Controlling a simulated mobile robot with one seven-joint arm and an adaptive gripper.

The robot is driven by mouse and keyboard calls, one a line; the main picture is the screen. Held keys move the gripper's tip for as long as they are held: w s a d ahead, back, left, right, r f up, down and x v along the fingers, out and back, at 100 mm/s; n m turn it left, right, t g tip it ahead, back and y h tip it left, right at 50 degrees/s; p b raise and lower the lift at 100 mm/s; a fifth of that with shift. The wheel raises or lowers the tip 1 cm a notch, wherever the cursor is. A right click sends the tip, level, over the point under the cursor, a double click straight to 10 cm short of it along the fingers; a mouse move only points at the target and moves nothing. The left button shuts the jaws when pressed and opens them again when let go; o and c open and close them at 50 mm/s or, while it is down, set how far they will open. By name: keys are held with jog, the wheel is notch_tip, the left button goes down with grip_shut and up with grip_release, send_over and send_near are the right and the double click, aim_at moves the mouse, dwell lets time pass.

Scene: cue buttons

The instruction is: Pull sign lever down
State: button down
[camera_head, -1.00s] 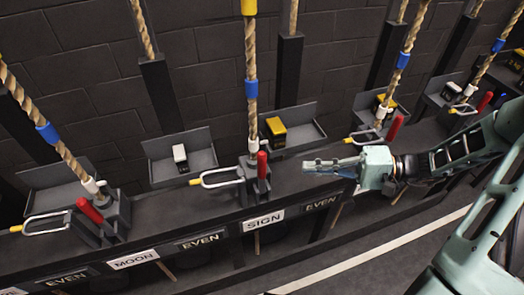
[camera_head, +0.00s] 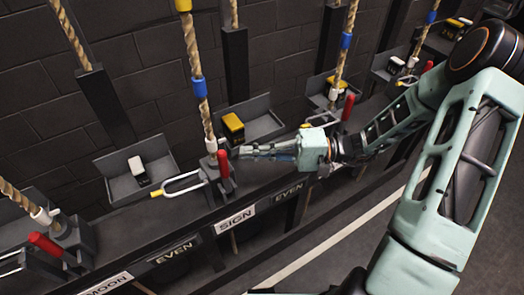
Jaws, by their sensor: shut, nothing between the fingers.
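The SIGN label (camera_head: 235,219) is on the front of the dark rail. Above it stands the sign lever, with an upright red handle (camera_head: 223,164). A metal loop with a yellow tip (camera_head: 183,185) sticks out to its left, and a rope (camera_head: 197,85) with a blue band rises behind it. My gripper (camera_head: 240,151) is shut and empty. Its tips point left and lie just right of the red handle's upper part in the picture; I cannot tell whether they touch it.
Another red-handled lever (camera_head: 45,244) stands at the lower left near the MOON label (camera_head: 108,284). A red handle (camera_head: 348,106) stands farther right. A grey tray with a yellow block (camera_head: 233,127) is behind my gripper. A grey tray with a white block (camera_head: 138,169) is left.

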jog(key=a, duration=0.5)
jog(key=shift+s, duration=0.1)
jog(key=shift+s+d+f, duration=0.1)
jog(key=shift+d, duration=0.05)
jog(key=s+d+f+n+g+y+b, duration=0.2)
jog(key=s+d+f+n+g+b, duration=0.1)
jog(key=n+b, duration=0.4)
jog(key=s+d+f+n+g+y+b, duration=0.1)
jog(key=s+d+f+n+g+b, duration=0.2)
jog(key=s+n+b, duration=0.4)
jog(key=shift+s+d+f+n+g+y, duration=0.25)
jog(key=shift+s+f+n+g+y, duration=0.2)
jog(key=shift+f+n, duration=0.8)
